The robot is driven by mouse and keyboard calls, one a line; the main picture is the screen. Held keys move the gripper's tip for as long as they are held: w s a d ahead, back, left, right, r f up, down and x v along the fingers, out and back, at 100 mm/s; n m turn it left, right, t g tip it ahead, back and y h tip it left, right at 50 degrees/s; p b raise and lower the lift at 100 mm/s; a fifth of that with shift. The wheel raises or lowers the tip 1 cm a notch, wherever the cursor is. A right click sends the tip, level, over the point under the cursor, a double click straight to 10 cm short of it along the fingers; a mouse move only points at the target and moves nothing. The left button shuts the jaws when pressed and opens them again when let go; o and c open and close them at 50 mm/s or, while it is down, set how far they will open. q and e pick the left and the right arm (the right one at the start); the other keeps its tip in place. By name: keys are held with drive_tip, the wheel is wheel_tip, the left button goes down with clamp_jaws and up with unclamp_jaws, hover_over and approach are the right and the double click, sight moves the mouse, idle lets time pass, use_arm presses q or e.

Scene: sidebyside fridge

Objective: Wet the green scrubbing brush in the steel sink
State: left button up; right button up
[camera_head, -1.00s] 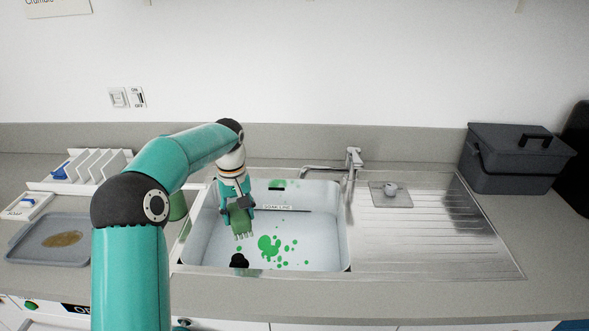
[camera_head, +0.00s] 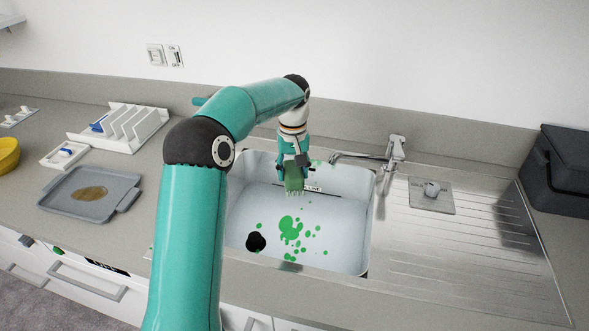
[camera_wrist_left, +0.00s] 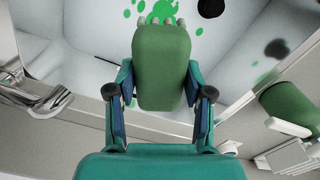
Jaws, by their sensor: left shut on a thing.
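The green scrubbing brush (camera_head: 293,179) is held in my left gripper (camera_head: 293,163), bristles pointing down into the sink. The steel sink (camera_head: 345,225) has a pale basin with green splotches (camera_head: 290,230) on its floor and a black round spot near its front left. In the left wrist view the brush (camera_wrist_left: 162,65) sits between the fingers of my left gripper (camera_wrist_left: 160,95), its pale bristles towards the basin floor. Whether the bristles touch the floor I cannot tell. The tap (camera_head: 393,152) stands behind the basin at the right. My right gripper is not in view.
A ribbed drainboard (camera_head: 470,245) with a small grey fitting (camera_head: 432,190) lies right of the basin. A dark lidded box (camera_head: 560,170) stands far right. A grey tray (camera_head: 60,205) with a brown stain and a white rack (camera_head: 120,128) are on the left counter.

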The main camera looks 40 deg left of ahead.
use_arm(q)
wheel_tip(320, 180, down, 6)
drive_tip(key=b, duration=0.3)
drive_tip(key=shift+r+b, duration=0.2)
drive_tip(key=shift+b, duration=0.15)
drive_tip(key=shift+r, duration=0.2)
drive_tip(key=shift+s+f, duration=0.1)
drive_tip(key=shift+f, duration=8.4)
drive_tip(key=shift+r, duration=0.1)
drive_tip(key=shift+r, duration=9.4)
